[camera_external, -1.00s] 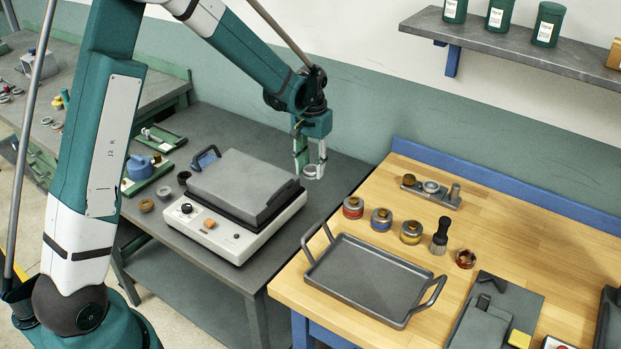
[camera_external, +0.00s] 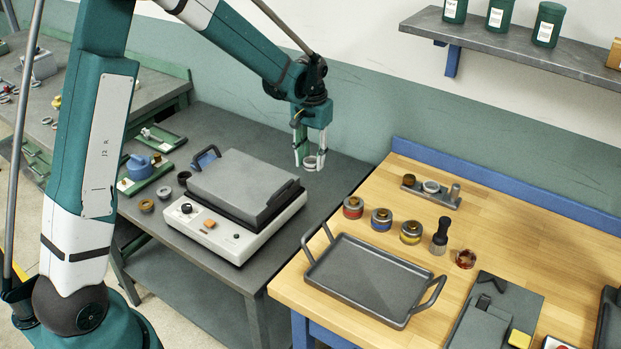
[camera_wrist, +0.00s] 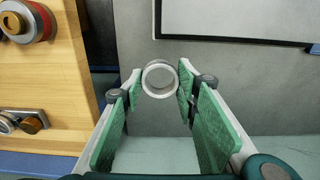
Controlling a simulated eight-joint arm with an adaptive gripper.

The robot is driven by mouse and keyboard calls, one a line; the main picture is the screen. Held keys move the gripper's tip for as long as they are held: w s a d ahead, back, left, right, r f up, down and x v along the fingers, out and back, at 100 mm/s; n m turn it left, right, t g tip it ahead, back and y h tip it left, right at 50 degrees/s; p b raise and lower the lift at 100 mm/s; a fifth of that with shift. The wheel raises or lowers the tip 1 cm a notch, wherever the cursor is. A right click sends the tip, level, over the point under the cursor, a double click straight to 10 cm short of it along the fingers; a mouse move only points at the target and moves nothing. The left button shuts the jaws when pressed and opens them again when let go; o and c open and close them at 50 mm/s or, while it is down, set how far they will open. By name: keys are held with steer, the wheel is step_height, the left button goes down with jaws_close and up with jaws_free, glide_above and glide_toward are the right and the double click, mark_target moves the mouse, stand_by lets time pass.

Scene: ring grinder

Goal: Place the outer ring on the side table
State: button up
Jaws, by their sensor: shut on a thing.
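The outer ring (camera_wrist: 160,79) is a short, pale grey metal ring held between my fingertips in the wrist view. It also shows in the external view (camera_external: 310,161), at the lower end of the fingers. My gripper (camera_external: 310,163) is shut on it, with one green-padded finger on each side in the wrist view (camera_wrist: 160,84). The grey side table (camera_external: 338,172) lies under the gripper, right of the white-based machine. The ring is very low over its surface; I cannot tell whether it touches.
The white machine with a grey lid (camera_external: 240,185) stands left of the gripper. The table's back right area is clear around the ring.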

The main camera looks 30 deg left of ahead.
step_height(320, 180, up, 12)
steer(key=s+a+n, duration=0.7)
steer(key=a, duration=0.5)
steer(key=s+a+n+b, duration=0.1)
steer(key=s+a+n, duration=0.55)
steer(key=a, duration=0.55)
steer(key=s+a+n, duration=0.7)
steer(key=a+n, duration=0.1)
steer(key=a, duration=0.3)
steer(key=f, duration=0.5)
steer(key=shift+w+f, duration=0.3)
step_height(320, 180, down, 14)
steer(key=shift+b, duration=1)
steer(key=shift+f, duration=0.1)
steer(key=shift+f+b, duration=0.3)
steer(key=shift+f, duration=1.6)
